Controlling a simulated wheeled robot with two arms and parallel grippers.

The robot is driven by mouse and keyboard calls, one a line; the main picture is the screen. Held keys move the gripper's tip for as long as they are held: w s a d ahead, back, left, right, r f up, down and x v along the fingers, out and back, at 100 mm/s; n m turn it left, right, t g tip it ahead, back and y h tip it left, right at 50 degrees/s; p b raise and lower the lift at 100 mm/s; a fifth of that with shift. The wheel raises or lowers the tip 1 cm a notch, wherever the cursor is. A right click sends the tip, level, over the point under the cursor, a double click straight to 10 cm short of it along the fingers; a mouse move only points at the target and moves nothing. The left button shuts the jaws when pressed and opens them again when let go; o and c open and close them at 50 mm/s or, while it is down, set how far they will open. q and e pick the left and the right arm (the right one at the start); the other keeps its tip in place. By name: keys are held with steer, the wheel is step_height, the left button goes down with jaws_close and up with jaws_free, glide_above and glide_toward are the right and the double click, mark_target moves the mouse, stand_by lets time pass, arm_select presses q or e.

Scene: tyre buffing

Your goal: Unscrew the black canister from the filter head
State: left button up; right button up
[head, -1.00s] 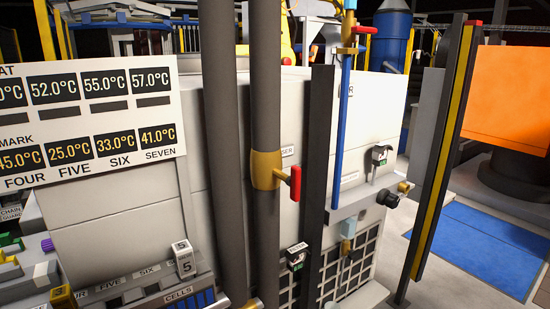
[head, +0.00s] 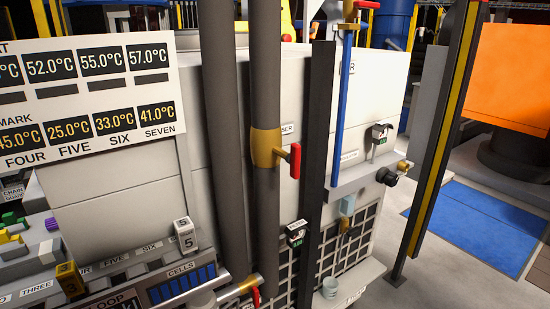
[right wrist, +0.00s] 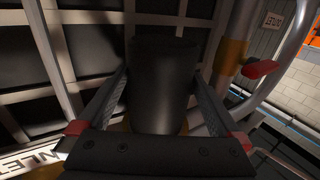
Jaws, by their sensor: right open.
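In the right wrist view a dark, upright-looking cylinder (right wrist: 162,65), which looks like the black canister, stands between the fingers of my right gripper (right wrist: 163,88). The gripper is open, with one finger on each side of the cylinder. Whether either finger touches it is too dark to tell. The filter head is not clearly seen in this view. I cannot pick out the canister or filter head in the head view. Neither gripper shows in the head view.
In the right wrist view a metal grille (right wrist: 95,50) lies left, and a red valve handle (right wrist: 262,68) and a curved pipe lie right. The head view shows grey vertical pipes (head: 226,130), a dark post (head: 318,130) and a yellow-black post (head: 440,140).

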steer(key=shift+f+b, duration=0.1)
steer(key=shift+b, duration=0.3)
steer(key=shift+n+g, duration=0.3)
steer(key=shift+g, duration=0.1)
steer(key=shift+r+p, duration=1)
steer(key=shift+r, duration=0.1)
